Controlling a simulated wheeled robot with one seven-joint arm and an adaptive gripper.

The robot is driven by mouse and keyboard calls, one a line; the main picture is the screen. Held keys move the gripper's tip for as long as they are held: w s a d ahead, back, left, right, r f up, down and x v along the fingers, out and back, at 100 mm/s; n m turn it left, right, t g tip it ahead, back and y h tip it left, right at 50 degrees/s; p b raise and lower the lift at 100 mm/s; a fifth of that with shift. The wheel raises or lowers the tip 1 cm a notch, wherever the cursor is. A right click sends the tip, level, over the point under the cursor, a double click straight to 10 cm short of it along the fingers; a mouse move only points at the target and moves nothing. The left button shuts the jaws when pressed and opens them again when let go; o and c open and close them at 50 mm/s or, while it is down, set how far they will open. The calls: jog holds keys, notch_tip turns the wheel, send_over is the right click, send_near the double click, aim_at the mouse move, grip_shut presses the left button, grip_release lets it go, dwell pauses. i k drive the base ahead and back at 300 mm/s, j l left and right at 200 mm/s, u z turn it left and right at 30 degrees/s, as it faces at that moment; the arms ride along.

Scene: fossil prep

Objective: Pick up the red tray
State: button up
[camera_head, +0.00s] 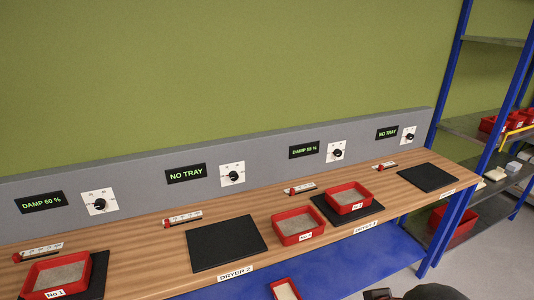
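Several red trays filled with grey-beige material are in view. One tray labelled No.1 (32,284) sits on a black pad at the left end of the bench. A second red tray (299,238) stands on bare wood between two pads. A third red tray (349,209) sits on the pad at Dryer 3. A fourth red tray (272,286) is low at the bottom edge, partly cut off, with paler contents. The labels on the middle trays are too small to read surely. Dark rounded parts at the bottom right seem to be my arm; my gripper's fingers are not visible.
The wooden bench (130,262) has empty black pads at Dryer 2 (226,243) and at the far right (428,178). Small red-and-white gauges lie behind the pads. Wall displays read DAMP or NO TRAY. A blue-framed shelf (450,95) holding more red containers (490,125) stands right.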

aim_at(295, 226)
jog(key=i+j, duration=0.65)
jog(key=z, duration=0.4)
jog(key=i+j+z, duration=0.1)
jog(key=z, duration=0.35)
jog(key=j+z, duration=0.1)
jog(key=z, duration=0.3)
jog(key=j+z, duration=0.1)
jog(key=z, duration=0.3)
